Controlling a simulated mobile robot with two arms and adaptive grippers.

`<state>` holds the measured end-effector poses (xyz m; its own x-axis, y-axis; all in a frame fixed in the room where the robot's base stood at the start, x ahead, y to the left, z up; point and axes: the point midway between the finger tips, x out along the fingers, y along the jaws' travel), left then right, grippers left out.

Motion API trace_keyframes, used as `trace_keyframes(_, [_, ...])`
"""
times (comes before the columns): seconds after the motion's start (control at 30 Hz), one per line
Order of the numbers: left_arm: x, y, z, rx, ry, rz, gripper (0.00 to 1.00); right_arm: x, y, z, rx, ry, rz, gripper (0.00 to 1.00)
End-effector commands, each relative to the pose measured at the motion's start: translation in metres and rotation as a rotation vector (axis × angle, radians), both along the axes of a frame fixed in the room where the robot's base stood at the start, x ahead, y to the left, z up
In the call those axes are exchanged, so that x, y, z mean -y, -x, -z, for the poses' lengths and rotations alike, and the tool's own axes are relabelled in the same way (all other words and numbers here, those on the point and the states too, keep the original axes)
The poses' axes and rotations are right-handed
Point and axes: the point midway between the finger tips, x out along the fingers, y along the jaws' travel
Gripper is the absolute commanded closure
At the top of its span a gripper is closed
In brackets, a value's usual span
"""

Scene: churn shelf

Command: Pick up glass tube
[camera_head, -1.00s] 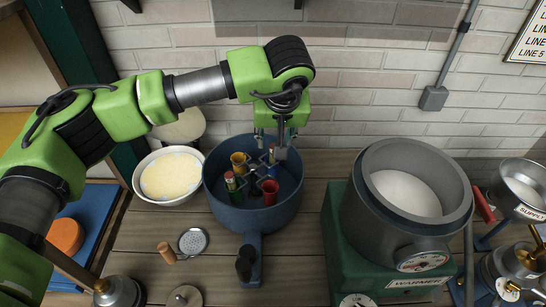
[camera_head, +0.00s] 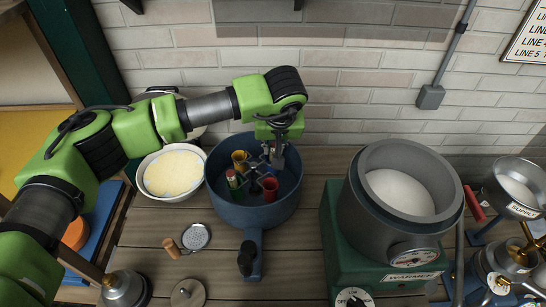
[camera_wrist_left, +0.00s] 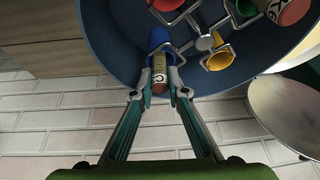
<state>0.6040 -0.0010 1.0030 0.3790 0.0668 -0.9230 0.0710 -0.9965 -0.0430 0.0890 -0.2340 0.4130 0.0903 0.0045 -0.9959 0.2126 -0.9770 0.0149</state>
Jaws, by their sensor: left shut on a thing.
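A glass tube with a printed label (camera_wrist_left: 159,72) stands in a blue cup (camera_wrist_left: 158,37) of a wire holder (camera_wrist_left: 205,42) inside the blue pot (camera_head: 225,208). My left gripper (camera_head: 276,160) reaches down into the pot; in the left wrist view its fingertips (camera_wrist_left: 170,88) are shut on this tube. Another tube with a reddish top (camera_head: 231,176) stands in a green cup (camera_head: 236,190). A yellow cup (camera_head: 240,158) and a red cup (camera_head: 269,189) also sit in the holder. My right gripper is out of view.
A bowl of pale yellow stuff (camera_head: 172,172) stands left of the pot. The green and grey warmer (camera_head: 350,210) stands to the right. A strainer (camera_head: 196,236) and a lid (camera_head: 187,293) lie in front. A brick wall (camera_head: 350,80) is behind.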

Motion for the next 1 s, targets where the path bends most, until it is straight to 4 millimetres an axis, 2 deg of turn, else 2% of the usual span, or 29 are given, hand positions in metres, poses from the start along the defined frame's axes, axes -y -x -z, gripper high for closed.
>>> trace_keyframes(0.23, [0.0,-0.001,-0.006,0.002,0.001,0.0,1.0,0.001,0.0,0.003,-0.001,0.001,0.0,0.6])
trace_keyframes(0.37, [0.001,-0.001,-0.025,0.006,0.001,0.001,1.0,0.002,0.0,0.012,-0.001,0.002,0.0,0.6])
trace_keyframes(0.6, [0.0,-0.001,-0.074,0.006,0.0,0.001,1.0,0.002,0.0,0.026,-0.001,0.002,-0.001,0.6])
trace_keyframes(0.7, [0.0,-0.001,-0.088,0.004,0.0,-0.001,1.0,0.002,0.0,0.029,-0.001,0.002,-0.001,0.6])
trace_keyframes(0.83, [0.0,0.0,-0.098,0.002,0.001,0.0,1.0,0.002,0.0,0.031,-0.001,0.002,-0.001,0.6])
trace_keyframes(1.0, [0.0,0.0,-0.101,0.0,0.0,0.001,1.0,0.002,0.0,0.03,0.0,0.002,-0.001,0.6])
